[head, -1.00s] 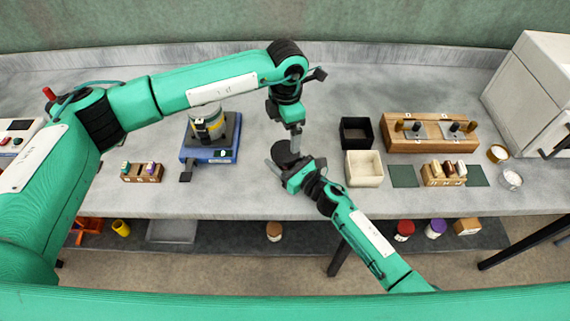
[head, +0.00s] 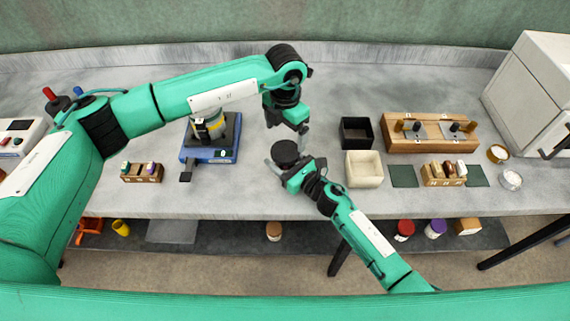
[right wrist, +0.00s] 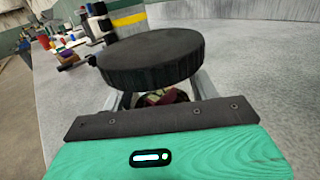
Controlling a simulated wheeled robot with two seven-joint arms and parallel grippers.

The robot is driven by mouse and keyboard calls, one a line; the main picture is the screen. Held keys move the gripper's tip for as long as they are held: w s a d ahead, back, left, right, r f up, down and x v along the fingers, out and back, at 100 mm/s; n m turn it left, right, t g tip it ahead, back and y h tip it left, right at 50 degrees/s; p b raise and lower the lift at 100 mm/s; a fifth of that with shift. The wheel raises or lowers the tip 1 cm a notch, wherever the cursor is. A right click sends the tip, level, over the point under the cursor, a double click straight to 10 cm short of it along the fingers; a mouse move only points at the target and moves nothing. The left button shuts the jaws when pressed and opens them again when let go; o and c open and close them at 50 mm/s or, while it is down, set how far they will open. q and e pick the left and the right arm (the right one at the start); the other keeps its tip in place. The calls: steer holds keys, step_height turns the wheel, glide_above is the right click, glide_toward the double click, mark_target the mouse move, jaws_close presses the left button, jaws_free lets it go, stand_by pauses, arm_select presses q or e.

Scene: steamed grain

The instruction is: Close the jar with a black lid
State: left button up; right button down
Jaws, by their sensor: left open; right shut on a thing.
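The black lid (head: 286,152) is a round, ribbed disc, and it fills the upper middle of the right wrist view (right wrist: 150,60). It looks level and sits over the jar. Below it, red and yellowish-green jar contents (right wrist: 165,97) show between the fingers; most of the jar is hidden by the lid. My right gripper (head: 283,166) is shut on the jar, with its fingers below the lid. My left gripper (head: 287,125) is open and empty, just behind and above the lid in the head view, apart from it.
A blue scale (head: 210,155) with a container stands to the left. A small wooden rack (head: 142,173) is left of it. A black bin (head: 356,132), a cream bin (head: 364,168) and a wooden stand (head: 430,133) are to the right. The counter around the jar is clear.

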mark_target(285, 150)
arm_select(q)
steer(key=shift+f, duration=3.2)
steer(key=c, duration=1.1)
steer(key=shift+o, duration=0.2)
steer(key=o, duration=1.2)
steer(key=shift+c, duration=0.2)
step_height(285, 150, up, 12)
